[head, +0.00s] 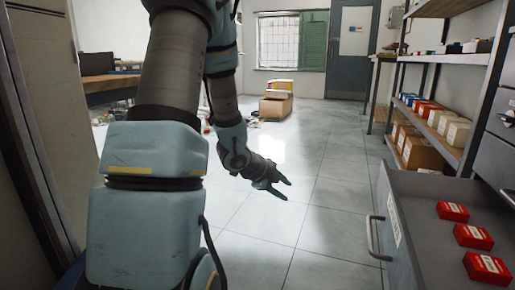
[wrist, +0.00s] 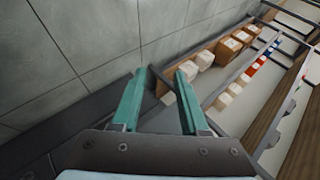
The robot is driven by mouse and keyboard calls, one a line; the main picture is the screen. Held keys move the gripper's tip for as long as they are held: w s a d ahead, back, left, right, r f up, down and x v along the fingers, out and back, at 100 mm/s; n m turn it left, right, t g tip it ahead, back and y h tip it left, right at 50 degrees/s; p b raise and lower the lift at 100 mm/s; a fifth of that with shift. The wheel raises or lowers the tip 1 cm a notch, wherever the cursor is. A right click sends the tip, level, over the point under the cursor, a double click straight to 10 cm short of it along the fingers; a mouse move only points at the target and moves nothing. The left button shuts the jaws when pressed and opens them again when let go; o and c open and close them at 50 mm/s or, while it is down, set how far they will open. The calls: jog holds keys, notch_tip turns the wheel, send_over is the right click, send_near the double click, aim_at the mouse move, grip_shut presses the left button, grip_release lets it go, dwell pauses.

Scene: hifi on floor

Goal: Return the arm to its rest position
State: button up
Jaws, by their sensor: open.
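My gripper (head: 277,186) hangs in front of my body over the open floor, left of the open drawer. Its two fingers are apart with nothing between them. In the wrist view the teal fingers of my gripper (wrist: 159,100) also stand apart and empty, with floor and shelving beyond them. My arm comes down from the top of the head view and covers much of its left side.
A grey drawer (head: 397,228) stands open at the lower right, with several red boxes (head: 473,236) in it. Shelves (head: 442,148) with boxes line the right wall. Stacked boxes (head: 277,103) stand farther back. The tiled floor (head: 318,190) in the middle is clear.

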jog(key=s+a+r+n+y, duration=0.1)
jog(key=s+a+n+y, duration=0.15)
jog(key=a+n, duration=0.35)
jog(key=s+a+r+n+y, duration=0.1)
jog(key=a+r+n+y, duration=0.1)
jog(key=a+n+y, duration=0.35)
jog(key=s+a+r+n+g, duration=0.1)
jog(key=s+a+n+g, duration=0.3)
jog(key=s+n, duration=0.7)
notch_tip(320, 180, up, 38)
jog(key=p, duration=3.8)
jog(key=shift+s+d+n+h, duration=0.25)
jog(key=shift+s+n+h, duration=0.1)
jog(key=shift+s, duration=0.1)
